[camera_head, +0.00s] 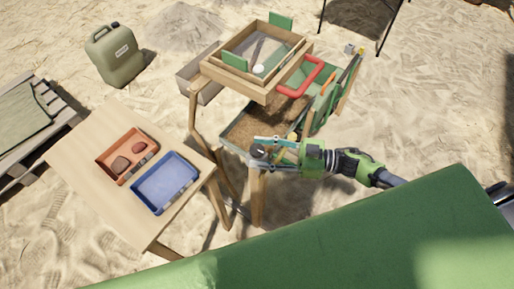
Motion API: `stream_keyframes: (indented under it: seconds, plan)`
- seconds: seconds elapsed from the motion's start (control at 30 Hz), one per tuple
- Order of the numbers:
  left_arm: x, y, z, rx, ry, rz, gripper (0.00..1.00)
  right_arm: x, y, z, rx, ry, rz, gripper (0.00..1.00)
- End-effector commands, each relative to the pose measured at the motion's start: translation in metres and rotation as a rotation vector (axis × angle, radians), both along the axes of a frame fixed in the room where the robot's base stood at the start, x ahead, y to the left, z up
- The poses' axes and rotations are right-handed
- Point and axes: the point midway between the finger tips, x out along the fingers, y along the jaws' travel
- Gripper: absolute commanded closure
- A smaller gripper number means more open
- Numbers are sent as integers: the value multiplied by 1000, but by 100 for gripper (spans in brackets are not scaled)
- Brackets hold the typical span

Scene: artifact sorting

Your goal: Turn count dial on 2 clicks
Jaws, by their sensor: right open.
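The count dial seems to be the small dark round knob (258,151) at the front corner of the wooden stand. Its markings are too small to read. My right gripper (264,149) comes in from the right with its fingers open. The fingertips are at the dial, seemingly one on each side of it. I cannot tell whether they touch it. My left gripper is not in view.
A wooden sieve box (228,81) with green end blocks tops the stand, with a red handle (320,76) beside it. A side table (95,123) carries an orange tray (103,160) and an empty blue tray (151,208). A jerrycan (115,55) stands on the sand.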

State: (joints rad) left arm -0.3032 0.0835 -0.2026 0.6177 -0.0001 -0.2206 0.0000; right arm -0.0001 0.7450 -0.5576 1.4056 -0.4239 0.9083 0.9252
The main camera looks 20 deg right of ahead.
Motion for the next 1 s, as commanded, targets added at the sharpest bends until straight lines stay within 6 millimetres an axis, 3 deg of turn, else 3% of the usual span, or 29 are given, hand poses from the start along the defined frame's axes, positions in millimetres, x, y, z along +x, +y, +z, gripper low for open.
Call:
stream_keyframes:
  seconds: [0.17, 0.47, 0.6, 0.63, 1.0]
  plan:
    - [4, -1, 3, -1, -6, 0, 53, 6, 12, 0, 0, -1, 0, 55]
    - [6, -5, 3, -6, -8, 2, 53, 7, 13, 0, -1, 0, -1, 55]
    - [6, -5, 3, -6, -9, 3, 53, 7, 13, 0, 0, -1, -1, 91]
    - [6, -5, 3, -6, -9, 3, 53, 7, 13, 0, -1, 0, -1, 94]
    - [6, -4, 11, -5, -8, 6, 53, 6, 14, 2, 2, 1, -40, 94]
